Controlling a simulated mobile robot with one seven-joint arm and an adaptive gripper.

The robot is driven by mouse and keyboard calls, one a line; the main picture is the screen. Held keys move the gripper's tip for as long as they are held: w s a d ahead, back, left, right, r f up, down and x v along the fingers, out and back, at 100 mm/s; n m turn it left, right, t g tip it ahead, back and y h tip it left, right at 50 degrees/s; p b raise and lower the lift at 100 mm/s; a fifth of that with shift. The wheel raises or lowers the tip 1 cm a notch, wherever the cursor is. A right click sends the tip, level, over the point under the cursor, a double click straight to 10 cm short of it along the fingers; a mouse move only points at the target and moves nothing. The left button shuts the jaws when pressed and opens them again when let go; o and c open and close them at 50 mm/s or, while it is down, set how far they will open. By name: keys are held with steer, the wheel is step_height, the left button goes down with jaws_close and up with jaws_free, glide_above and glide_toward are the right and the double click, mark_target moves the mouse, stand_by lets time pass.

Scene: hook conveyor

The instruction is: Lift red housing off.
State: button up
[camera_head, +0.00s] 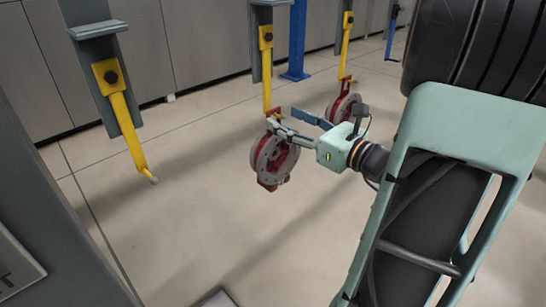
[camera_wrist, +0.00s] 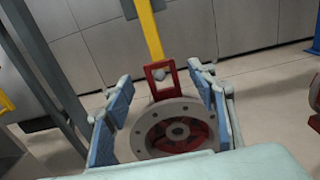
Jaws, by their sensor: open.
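A red housing with a grey ring-shaped face (camera_head: 273,160) hangs from a yellow hook (camera_head: 267,80) in the head view. In the wrist view the housing (camera_wrist: 178,132) is in the lower middle, and its red loop (camera_wrist: 160,78) is around the tip of the yellow hook (camera_wrist: 149,30). My gripper (camera_head: 290,125) is at the housing's upper part. In the wrist view my gripper (camera_wrist: 163,105) is open, one blue-padded finger on each side of the housing. I cannot tell whether either finger touches it. The housing's lower edge is hidden by my gripper's body.
An empty yellow hook (camera_head: 125,120) hangs at the left. A second red housing (camera_head: 343,106) hangs from another yellow hook (camera_head: 345,50) just to the right. A blue post (camera_head: 297,40) stands behind. The floor (camera_head: 200,200) below is clear.

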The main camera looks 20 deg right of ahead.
steer(key=x, duration=0.5)
steer(key=shift+w+f, duration=0.1)
steer(key=shift+c, duration=0.3)
jaws_close()
